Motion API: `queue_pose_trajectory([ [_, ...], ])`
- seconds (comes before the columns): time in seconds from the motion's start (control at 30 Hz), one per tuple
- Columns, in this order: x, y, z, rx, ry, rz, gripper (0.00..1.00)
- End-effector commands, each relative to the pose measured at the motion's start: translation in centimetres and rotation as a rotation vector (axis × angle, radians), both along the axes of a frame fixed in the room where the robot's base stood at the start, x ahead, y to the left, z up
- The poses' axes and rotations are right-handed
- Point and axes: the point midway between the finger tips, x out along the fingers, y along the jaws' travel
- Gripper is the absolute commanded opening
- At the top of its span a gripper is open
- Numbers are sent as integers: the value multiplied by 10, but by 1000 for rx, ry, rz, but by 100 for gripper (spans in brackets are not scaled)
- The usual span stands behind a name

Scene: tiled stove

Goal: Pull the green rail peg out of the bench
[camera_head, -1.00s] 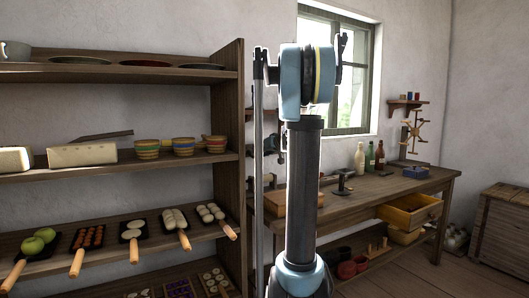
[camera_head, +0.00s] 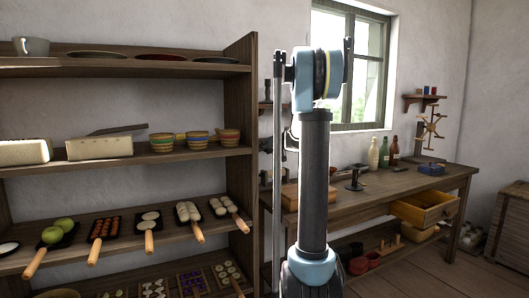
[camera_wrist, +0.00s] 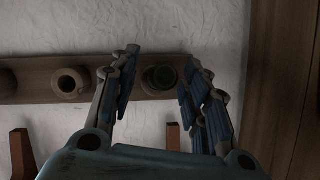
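In the wrist view a round green peg (camera_wrist: 160,77) is seated in a wooden rail (camera_wrist: 28,83) against a pale wall. My gripper (camera_wrist: 159,58) is open and empty, with one finger to each side of the green peg in the picture. I cannot tell how far the fingertips are from the peg. A plain wooden peg (camera_wrist: 71,83) sits in the rail to the left. The workbench (camera_head: 420,182) stands along the wall in the head view. I cannot make out the green peg or my gripper there.
A tall wooden shelf (camera_head: 240,150) with bowls and pans stands left of the bench. The bench has an open drawer (camera_head: 424,208) and bottles (camera_head: 384,155) on top. A broad wooden board (camera_wrist: 268,80) is right of my fingers. Floor shows at the lower right.

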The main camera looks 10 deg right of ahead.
Motion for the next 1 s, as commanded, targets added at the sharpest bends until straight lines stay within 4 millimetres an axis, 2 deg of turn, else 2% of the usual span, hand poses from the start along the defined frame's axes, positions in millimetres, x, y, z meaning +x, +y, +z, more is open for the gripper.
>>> queue_pose_trajectory([
  [0.03, 0, 0, 0, 0, 0, 0, 34],
  [0.17, 0, 0, 0, 0, 0, 0, 4],
  [0.2, 0, 0, 0, 0, 0, 0, 0],
  [0.27, 0, 0, 0, 0, 0, 0, 0],
  [0.3, 0, 0, 0, 0, 0, 0, 14],
  [0.37, 0, 0, 0, 0, 0, 0, 0],
  [1.0, -13, -5, 0, 1, 0, -1, 0],
])
